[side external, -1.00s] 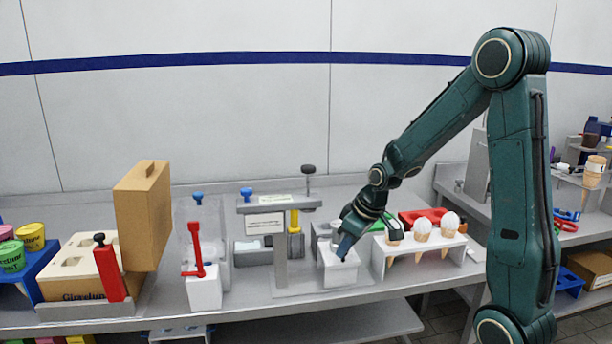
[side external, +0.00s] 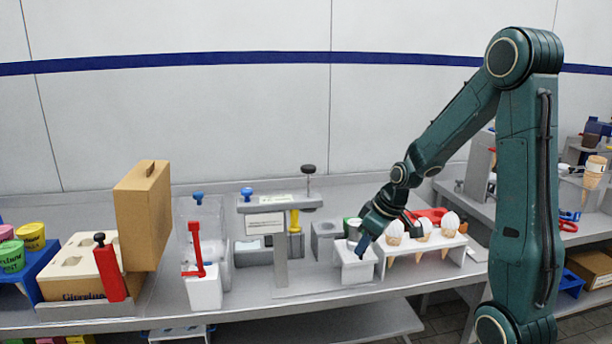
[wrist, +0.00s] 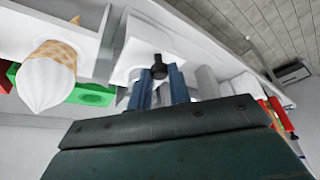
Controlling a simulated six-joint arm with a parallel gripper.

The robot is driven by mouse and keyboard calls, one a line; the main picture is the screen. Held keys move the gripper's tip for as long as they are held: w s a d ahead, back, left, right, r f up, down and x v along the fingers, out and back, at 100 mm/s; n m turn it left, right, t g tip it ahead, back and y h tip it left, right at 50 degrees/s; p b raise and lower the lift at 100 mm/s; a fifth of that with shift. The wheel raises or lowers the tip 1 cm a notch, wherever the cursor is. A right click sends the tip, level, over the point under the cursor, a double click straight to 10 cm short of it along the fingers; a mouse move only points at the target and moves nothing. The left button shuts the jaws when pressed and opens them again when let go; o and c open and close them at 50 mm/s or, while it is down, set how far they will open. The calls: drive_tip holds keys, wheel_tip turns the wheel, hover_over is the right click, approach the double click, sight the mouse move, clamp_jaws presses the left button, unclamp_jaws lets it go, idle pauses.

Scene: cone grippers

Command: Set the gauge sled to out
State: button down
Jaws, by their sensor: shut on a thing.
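The gauge sled (side external: 354,270) looks like a small white block near the front of the bench, left of the cone rack. A black knob (wrist: 159,66) on its top shows in the wrist view. My gripper (side external: 362,246) reaches down onto the sled from the upper right. In the wrist view its blue fingers (wrist: 160,88) stand on either side of the knob and are shut on it. The fingers and wrist hide part of the sled's top.
A white rack (side external: 458,262) of several white-topped cones stands close on the right. A grey block (side external: 324,240) stands just left and behind. A grey press stand (side external: 281,262) and a white box with a red lever (side external: 205,290) are further left.

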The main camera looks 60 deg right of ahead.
drive_tip(key=c, duration=1.3)
unclamp_jaws()
drive_tip(key=shift+s+d, duration=0.15)
drive_tip(key=shift+d, duration=0.1)
drive_tip(key=shift+c, duration=0.2)
drive_tip(key=shift+o, duration=0.2)
drive_tip(key=shift+a+r, duration=0.1)
drive_tip(key=v, duration=1.3)
drive_tip(key=shift+r, duration=0.3)
drive_tip(key=shift+a, duration=0.15)
drive_tip(key=s+a, duration=0.4)
drive_tip(key=a, duration=0.5)
drive_tip(key=s+a+r+t, duration=0.1)
drive_tip(key=s+a, duration=0.3)
drive_tip(key=a, duration=0.5)
drive_tip(key=shift+r, duration=0.25)
